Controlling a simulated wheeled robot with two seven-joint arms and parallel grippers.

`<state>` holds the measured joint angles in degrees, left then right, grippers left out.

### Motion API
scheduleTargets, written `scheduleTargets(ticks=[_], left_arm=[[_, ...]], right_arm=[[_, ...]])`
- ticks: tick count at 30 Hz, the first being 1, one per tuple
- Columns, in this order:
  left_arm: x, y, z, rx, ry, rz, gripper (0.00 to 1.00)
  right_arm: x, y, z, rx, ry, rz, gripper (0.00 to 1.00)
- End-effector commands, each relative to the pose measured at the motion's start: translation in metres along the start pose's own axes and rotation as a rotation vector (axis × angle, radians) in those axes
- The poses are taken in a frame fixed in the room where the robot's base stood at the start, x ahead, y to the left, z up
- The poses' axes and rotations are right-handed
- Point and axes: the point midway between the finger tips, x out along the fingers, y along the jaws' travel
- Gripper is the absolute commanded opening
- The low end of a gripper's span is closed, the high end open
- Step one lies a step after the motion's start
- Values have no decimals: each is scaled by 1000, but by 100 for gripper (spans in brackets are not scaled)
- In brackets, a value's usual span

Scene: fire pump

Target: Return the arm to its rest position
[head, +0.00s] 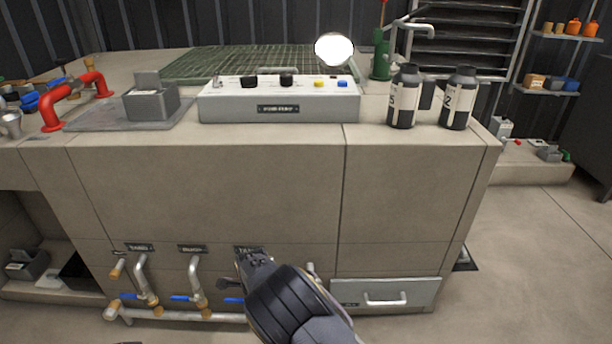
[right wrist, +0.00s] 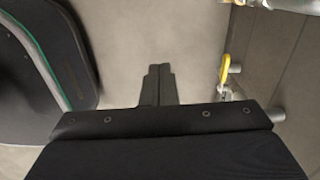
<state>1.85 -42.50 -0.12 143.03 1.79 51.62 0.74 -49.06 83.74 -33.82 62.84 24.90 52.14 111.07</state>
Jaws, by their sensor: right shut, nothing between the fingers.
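My right arm comes in from the bottom of the head view, and its gripper (head: 243,256) hangs low in front of the counter's front panel, by the pipes and valves. In the right wrist view the gripper (right wrist: 160,70) is shut, its two dark fingers together with nothing between them. Bare floor shows beyond the fingertips. My left gripper is not in view.
The counter (head: 205,185) carries a grey control box (head: 280,102) and two black bottles (head: 404,98) (head: 458,98). Pipes with blue-handled valves (head: 183,298) run low along its front, close to my right gripper. A drawer (head: 385,296) is at lower right. The floor (head: 540,260) at right is clear.

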Motion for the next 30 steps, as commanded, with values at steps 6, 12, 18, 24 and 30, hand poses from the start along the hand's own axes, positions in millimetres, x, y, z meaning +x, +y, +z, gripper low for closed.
scheduleTargets(ticks=[6,12,18,24,30], left_arm=[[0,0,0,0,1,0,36],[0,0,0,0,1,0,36],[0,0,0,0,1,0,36],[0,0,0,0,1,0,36],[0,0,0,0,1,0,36]], right_arm=[[-36,-9,-23,-28,-55,6,0],[-83,-14,-59,-87,-132,4,0],[-153,-6,-119,-205,-251,-34,0],[-230,34,-194,-417,-365,-156,0],[-284,99,-255,-671,-383,-337,0]])
